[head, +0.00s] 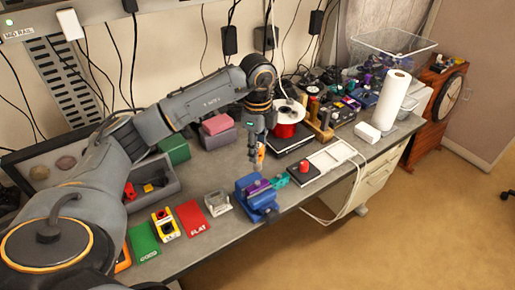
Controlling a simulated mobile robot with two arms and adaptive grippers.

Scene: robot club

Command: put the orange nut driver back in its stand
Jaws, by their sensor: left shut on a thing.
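My left gripper (257,138) is above the bench, left of the red spool. It is shut on the orange nut driver (260,155), whose orange handle shows just below the fingers. The driver hangs roughly upright, behind the blue vise (257,197); how its lower end stands is too small to tell. A wooden stand (322,134) with upright tools is on the bench to the right of the gripper, apart from it; it looks like the driver's stand. My right gripper is not in view.
A red spool (287,130) stands between gripper and wooden stand. A white tray (333,156) and a red button box (303,174) lie in front. A paper towel roll (389,103) stands right. Green and red mats (191,217) and a grey bin (158,186) are left.

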